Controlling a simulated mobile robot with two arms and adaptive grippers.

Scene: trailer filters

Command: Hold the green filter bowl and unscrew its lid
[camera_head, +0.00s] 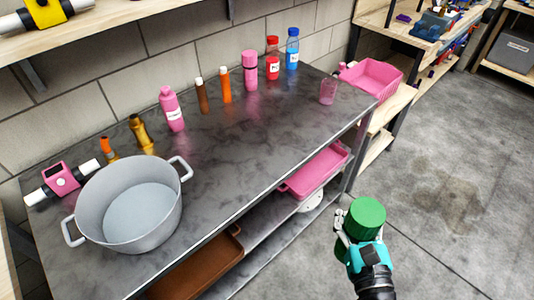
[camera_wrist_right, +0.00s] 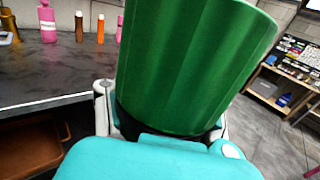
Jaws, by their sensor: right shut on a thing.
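The green filter bowl (camera_head: 362,216) is a ribbed green cylinder at the lower right of the head view, in front of the bench's right end. My right gripper (camera_head: 346,226) is shut on it and holds it in the air, clear of the bench. In the right wrist view the bowl (camera_wrist_right: 195,65) fills the upper middle, tilted slightly to the right. The grip area looks dark and is partly hidden by the teal gripper body (camera_wrist_right: 160,160). I cannot make out a separate lid. My left gripper is not in view.
A grey metal bench (camera_head: 235,160) carries a large grey pot (camera_head: 95,225), several bottles along the wall and a small clear pink bottle (camera_head: 328,90). A pink tray (camera_head: 315,170) lies on the shelf below. A pink bin (camera_head: 372,78) stands beyond. The floor at right is clear.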

